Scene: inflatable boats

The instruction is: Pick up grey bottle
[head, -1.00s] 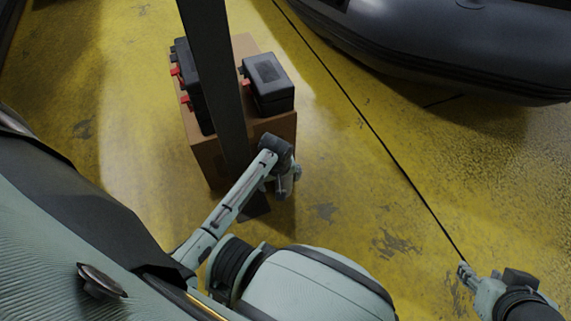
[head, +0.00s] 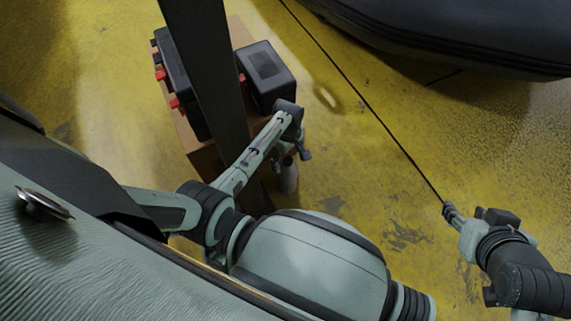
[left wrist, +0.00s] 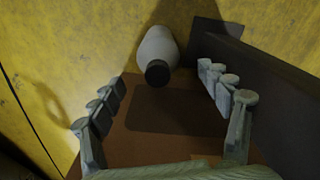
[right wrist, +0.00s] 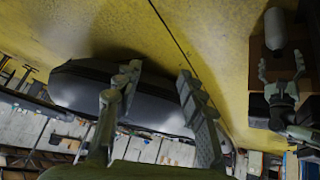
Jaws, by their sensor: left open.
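The grey bottle (left wrist: 157,48) with a dark cap is in the upper middle of the left wrist view, its cap towards the camera. In the head view, part of the bottle (head: 289,180) shows just below my left gripper (head: 292,155). The left gripper's fingers (left wrist: 162,77) are spread, with the cap between and just beyond their tips; I see no grip on it. The right wrist view also shows the bottle (right wrist: 274,30) beyond the left fingers. My right gripper (right wrist: 158,74) is open and empty, off to the right (head: 450,212).
A brown box (head: 204,158) carries black cases with red latches (head: 265,72). A dark post (head: 206,70) crosses in front of it, close to my left gripper's right side in the left wrist view (left wrist: 262,80). A dark inflatable boat (head: 450,30) lies at the upper right. Yellow floor between is clear.

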